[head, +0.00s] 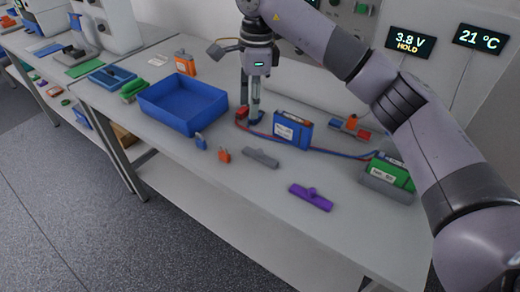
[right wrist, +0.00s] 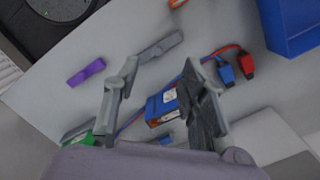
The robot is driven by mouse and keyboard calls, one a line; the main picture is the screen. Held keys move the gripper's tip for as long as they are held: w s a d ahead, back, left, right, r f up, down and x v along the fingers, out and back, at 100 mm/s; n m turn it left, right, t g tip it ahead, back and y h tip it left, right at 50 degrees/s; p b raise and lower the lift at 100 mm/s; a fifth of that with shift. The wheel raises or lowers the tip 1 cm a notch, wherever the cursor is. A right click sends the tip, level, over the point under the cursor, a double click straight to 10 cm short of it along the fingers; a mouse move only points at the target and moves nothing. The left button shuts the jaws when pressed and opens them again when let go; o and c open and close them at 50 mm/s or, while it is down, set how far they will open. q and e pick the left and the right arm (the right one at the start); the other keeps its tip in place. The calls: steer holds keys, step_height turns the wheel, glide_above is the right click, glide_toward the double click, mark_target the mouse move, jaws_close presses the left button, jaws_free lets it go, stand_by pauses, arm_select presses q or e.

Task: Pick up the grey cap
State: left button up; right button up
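The grey cap (head: 261,158) is a flat, elongated piece with a raised middle, lying on the white bench in front of the blue battery. In the right wrist view the grey cap (right wrist: 160,47) lies beyond the left fingertip, apart from the fingers. My right gripper (head: 254,112) points down over the bench, behind the cap and left of the blue battery. In the right wrist view its two fingers (right wrist: 160,68) are spread with nothing gripped between them. My left gripper is not in view.
A purple cap (head: 311,197) lies right of the grey one. A blue battery (head: 292,130) with red and blue leads stands behind. Small blue (head: 201,142) and orange (head: 224,155) pieces lie left. A blue bin (head: 184,104) and green battery (head: 392,174) flank the area. The front bench is mostly clear.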

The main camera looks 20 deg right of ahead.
steer(key=d+r, duration=0.1)
steer(key=d, duration=0.1)
steer(key=h+p, duration=0.1)
steer(key=p, duration=0.2)
glide_above(259, 150)
steer(key=f, duration=1.1)
steer(key=shift+s+d+f, duration=0.15)
steer(key=shift+d+f, duration=0.05)
steer(key=shift+f, duration=0.15)
steer(key=f+p, duration=0.1)
steer(key=f, duration=0.4)
steer(key=shift+a+p, duration=0.2)
steer(key=shift+p, duration=0.15)
steer(key=shift+f, duration=0.2)
steer(key=shift+c, duration=0.3)
jaws_close()
